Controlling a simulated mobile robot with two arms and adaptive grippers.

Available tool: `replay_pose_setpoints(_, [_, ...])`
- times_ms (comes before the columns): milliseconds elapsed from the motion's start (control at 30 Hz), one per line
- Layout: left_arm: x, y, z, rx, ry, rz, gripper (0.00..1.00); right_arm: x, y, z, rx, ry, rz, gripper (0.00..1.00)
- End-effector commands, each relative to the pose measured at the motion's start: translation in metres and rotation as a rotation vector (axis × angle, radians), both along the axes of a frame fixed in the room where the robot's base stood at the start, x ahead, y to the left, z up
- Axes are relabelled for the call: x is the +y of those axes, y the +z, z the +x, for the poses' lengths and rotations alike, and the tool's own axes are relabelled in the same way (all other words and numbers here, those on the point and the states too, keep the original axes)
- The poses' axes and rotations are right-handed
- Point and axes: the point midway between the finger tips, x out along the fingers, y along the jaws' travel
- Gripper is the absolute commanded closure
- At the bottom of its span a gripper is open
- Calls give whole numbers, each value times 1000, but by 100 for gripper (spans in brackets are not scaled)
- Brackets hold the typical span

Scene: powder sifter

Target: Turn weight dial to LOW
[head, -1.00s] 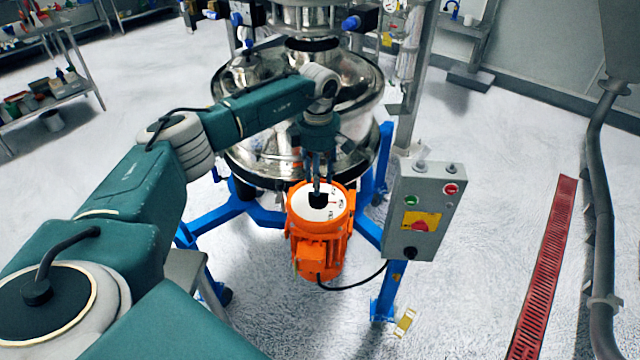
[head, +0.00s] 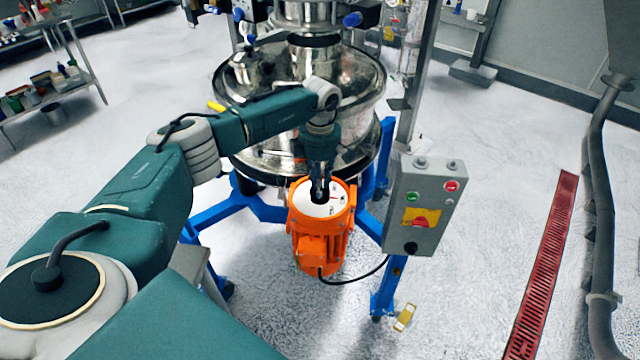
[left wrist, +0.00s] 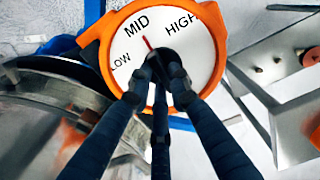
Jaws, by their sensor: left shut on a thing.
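The weight dial has a white round face (left wrist: 125,58) on top of the orange motor (head: 320,240). In the left wrist view the face reads LOW at the left, MID at the upper middle and HIGH at the right. A short red pointer line (left wrist: 147,43) lies by MID. My left gripper (head: 319,196) reaches down onto the dial. Its fingers (left wrist: 160,82) are shut on the black dial knob (left wrist: 167,57), which they partly hide. My right gripper does not show in either view.
A grey control box (head: 425,205) with buttons stands just right of the motor. A steel sifter vessel (head: 300,110) on a blue frame (head: 230,207) stands behind. A black cable (head: 355,278) runs from motor to box. Floor at the right is open up to a red grate (head: 545,265).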

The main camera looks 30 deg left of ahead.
Motion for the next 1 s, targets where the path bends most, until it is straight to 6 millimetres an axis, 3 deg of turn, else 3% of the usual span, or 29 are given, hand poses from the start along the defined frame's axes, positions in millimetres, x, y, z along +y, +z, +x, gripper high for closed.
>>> replay_pose_setpoints(367, [0, 0, 0, -2, 136, -1, 100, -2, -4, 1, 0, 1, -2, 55])
replay_pose_setpoints(1000, [2, 1, -2, -3, 715, -2, 100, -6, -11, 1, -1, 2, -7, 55])
